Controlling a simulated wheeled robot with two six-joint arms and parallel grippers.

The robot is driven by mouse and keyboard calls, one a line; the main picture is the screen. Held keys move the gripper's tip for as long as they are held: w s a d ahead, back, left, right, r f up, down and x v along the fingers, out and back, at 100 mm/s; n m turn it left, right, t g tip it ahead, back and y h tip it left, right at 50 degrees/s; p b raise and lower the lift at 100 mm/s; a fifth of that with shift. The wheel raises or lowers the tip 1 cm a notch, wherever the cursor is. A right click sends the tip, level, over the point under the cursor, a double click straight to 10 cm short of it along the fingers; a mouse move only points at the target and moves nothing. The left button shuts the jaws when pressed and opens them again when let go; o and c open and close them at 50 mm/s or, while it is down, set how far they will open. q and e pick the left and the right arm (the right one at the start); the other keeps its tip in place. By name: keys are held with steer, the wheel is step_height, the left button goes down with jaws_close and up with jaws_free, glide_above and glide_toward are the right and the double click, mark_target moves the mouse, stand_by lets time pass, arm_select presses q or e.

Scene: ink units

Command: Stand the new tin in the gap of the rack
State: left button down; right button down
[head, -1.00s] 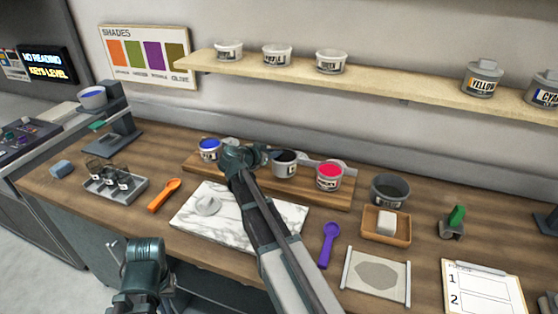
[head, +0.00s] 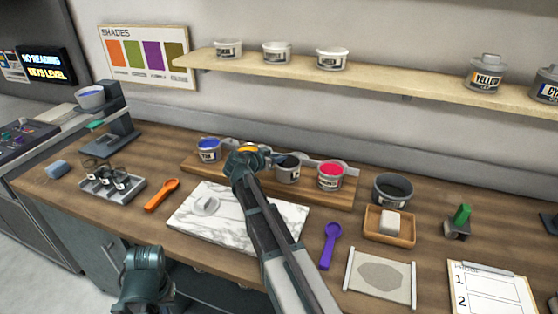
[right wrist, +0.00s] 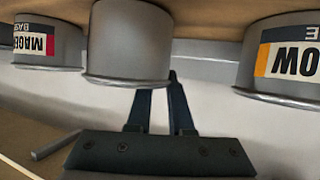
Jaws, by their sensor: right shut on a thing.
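The wooden rack (head: 215,173) holds a row of tins with coloured tops: blue (head: 208,150), yellow (head: 248,148), dark (head: 288,170) and magenta (head: 330,176). My right gripper (head: 279,158) is shut on the rim of the dark tin, which stands upright between the yellow and magenta tins. The right wrist view is upside down. There my right fingers (right wrist: 163,105) meet the rim of a plain grey tin (right wrist: 130,45), with a magenta-labelled tin (right wrist: 48,45) left and a yellow-labelled one (right wrist: 280,55) right. The held tin's base is out of sight. Only my left arm shows, at lower left.
A marble slab (head: 270,215) lies in front of the rack, with orange (head: 162,195) and purple (head: 329,245) scoops beside it. A dark pot (head: 392,190) and soap dish (head: 402,237) stand to the right. A shelf (head: 400,82) with tins overhangs behind.

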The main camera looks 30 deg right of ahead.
steer(key=shift+f, duration=0.1)
steer(key=c, duration=0.8)
jaws_free()
steer(key=shift+s+a+r, duration=0.1)
steer(key=shift+a+r, duration=0.05)
steer(key=shift+r, duration=0.15)
steer(key=p+v, duration=0.4)
steer(key=v, duration=0.7)
steer(key=shift+a+p, duration=0.3)
steer(key=shift+p, duration=0.1)
steer(key=shift+s, duration=0.1)
